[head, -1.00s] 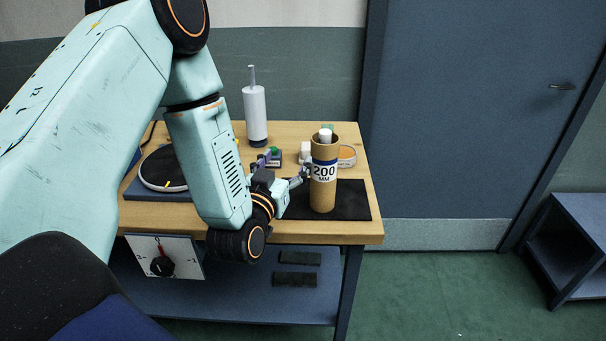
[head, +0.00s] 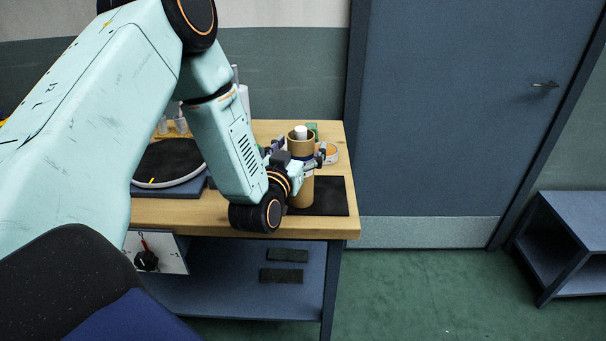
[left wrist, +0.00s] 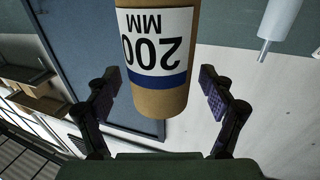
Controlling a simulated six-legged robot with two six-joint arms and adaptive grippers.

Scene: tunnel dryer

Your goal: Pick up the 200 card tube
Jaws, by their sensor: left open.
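The 200 card tube (head: 301,192) is a brown cardboard cylinder standing upright on a black mat (head: 331,196) near the bench's right end. A white piece shows in its open top. My left gripper (head: 300,156) is open, with a finger on each side of the tube and part of its label hidden. In the left wrist view the tube (left wrist: 158,101) appears upside down, its "200 MM" label and blue band in view. It lies between the two spread finger pads (left wrist: 161,88), with gaps at both sides. My right gripper is not in view.
The wooden bench (head: 215,217) also holds a round black plate (head: 168,162) at left and an orange-topped dish (head: 330,152) behind the tube. A lower shelf (head: 225,275) carries two dark pads. A blue door (head: 440,110) and a side shelf (head: 570,215) stand to the right.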

